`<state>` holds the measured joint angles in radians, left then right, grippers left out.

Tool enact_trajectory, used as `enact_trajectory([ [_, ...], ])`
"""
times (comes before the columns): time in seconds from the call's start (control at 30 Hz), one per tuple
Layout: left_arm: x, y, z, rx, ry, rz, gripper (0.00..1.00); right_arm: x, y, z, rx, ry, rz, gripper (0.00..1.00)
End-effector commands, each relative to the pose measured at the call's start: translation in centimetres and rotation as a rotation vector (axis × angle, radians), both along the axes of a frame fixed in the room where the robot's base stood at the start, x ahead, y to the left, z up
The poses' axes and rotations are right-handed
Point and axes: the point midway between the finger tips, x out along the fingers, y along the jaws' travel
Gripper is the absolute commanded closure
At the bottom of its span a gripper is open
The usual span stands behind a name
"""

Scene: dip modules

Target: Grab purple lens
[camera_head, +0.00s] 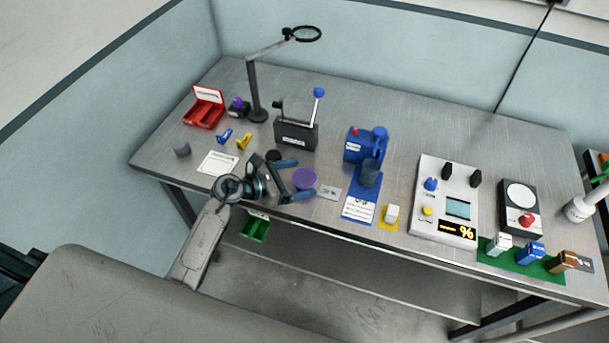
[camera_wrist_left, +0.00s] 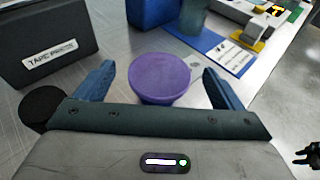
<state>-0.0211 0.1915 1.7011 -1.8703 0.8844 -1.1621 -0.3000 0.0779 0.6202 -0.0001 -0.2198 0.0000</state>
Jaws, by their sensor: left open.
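The purple lens (camera_head: 304,179) is a round purple disc on the metal table near its front edge. In the left wrist view the purple lens (camera_wrist_left: 159,77) lies between the two blue fingers, with room on both sides. My left gripper (camera_head: 292,178) is open and empty, its fingers pointing right at table level and reaching to the lens. It also shows in the left wrist view (camera_wrist_left: 158,88) with its fingers spread around the lens. I cannot tell whether a finger touches it.
A black disc (camera_head: 273,155) lies behind my left gripper, and a dark labelled box (camera_head: 296,134) stands further back. A small card (camera_head: 330,193) and a blue mat (camera_head: 359,207) lie right of the lens.

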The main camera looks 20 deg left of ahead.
Motion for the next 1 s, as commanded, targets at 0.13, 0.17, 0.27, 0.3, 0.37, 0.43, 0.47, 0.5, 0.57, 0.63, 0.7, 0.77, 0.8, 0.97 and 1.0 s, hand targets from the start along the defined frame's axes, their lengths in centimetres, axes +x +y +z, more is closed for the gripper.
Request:
enact_trajectory([
  [0.13,0.0,0.0,0.0,0.000,0.000,0.000,0.23,0.0,0.0,0.0,0.000,0.000,0.000,0.64],
  [0.17,0.0,0.0,0.0,0.000,0.000,0.000,0.29,0.0,0.0,0.0,0.000,0.000,0.000,0.64],
  [0.27,0.0,0.0,0.0,0.000,0.000,0.000,0.48,0.0,0.0,0.0,0.000,0.000,0.000,0.64],
  [0.3,0.0,0.0,0.0,0.000,0.000,0.000,0.56,0.0,0.0,0.0,0.000,0.000,0.000,0.64],
  [0.37,0.0,0.0,0.0,0.000,0.000,0.000,0.59,0.0,0.0,0.0,0.000,0.000,0.000,0.64],
  [0.43,0.0,0.0,0.0,0.000,0.000,0.000,0.59,0.0,0.0,0.0,0.000,0.000,0.000,0.64],
  [0.47,0.0,0.0,0.0,0.000,0.000,0.000,0.59,0.0,0.0,0.0,0.000,0.000,0.000,0.64],
  [0.5,0.0,0.0,0.0,0.000,0.000,0.000,0.59,0.0,-0.1,0.0,-0.001,0.000,0.000,0.64],
  [0.57,0.0,0.0,0.0,0.000,0.000,0.000,0.59,0.0,-0.1,0.0,-0.001,0.000,0.000,0.64],
  [0.63,0.0,0.0,0.1,0.000,0.000,0.000,0.59,0.0,-0.1,-0.1,-0.001,0.000,0.001,0.64],
  [0.7,0.0,0.0,0.3,0.000,-0.001,0.000,0.59,0.0,-0.1,-0.3,-0.002,0.000,0.001,0.64],
  [0.77,0.0,0.0,0.6,0.001,-0.003,-0.001,0.59,0.0,-0.2,-0.5,-0.002,0.000,0.001,0.64],
  [0.8,0.0,0.0,0.9,0.001,-0.002,-0.001,0.59,0.0,-0.2,-0.6,-0.002,0.000,0.001,0.64],
  [0.97,0.0,0.0,2.5,0.001,-0.006,-0.001,0.59,0.0,-0.3,-1.5,-0.003,0.001,0.001,0.64],
  [1.0,0.0,0.0,3.0,0.001,-0.006,-0.001,0.59,0.0,-0.3,-1.8,-0.003,0.001,0.001,0.64],
])
